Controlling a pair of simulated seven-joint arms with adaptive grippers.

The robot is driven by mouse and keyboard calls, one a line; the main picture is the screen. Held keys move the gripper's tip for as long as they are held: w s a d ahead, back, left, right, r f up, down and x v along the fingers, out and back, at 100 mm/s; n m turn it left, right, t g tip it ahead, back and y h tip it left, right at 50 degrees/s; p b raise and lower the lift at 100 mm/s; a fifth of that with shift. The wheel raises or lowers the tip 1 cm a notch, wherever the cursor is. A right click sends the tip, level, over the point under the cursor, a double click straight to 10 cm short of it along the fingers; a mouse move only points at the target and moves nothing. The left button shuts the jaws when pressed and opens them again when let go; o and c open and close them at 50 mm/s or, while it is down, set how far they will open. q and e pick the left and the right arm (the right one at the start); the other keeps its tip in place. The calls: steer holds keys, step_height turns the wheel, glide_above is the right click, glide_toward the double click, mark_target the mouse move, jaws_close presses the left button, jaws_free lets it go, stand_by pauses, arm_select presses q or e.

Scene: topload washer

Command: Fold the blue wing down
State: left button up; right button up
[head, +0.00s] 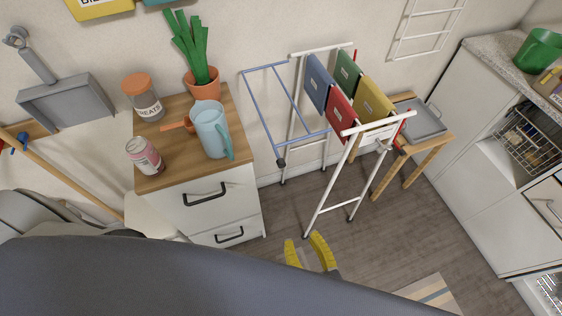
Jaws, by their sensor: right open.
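A white drying rack (326,188) stands on the floor right of the drawer cabinet. Its blue wing (262,112) is a thin blue frame sticking out from the rack's left side, apparently raised; its exact angle is hard to tell. A dark knob (281,162) sits at its near corner. Blue, red, green and yellow cloths hang on the rack's middle. My right gripper (308,243) shows yellow fingers, open and empty, low over the floor. It is in front of the rack, below the wing and apart from it. My left gripper is not in view.
The drawer cabinet (213,222) carries a blue pitcher (212,132), a potted plant (203,84), a jar (143,98) and a can (144,156). A wooden stool (430,150) with a grey tray stands right of the rack. Floor (285,215) before the rack is clear.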

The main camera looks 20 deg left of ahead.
steer(key=t+y, duration=0.1)
steer(key=t, duration=0.1)
glide_toward(284, 169)
steer(key=shift+m, duration=0.4)
steer(key=x, duration=1.1)
steer(key=shift+w+a, duration=0.25)
steer(key=shift+w, duration=0.05)
steer(key=shift+o, duration=0.3)
jaws_close()
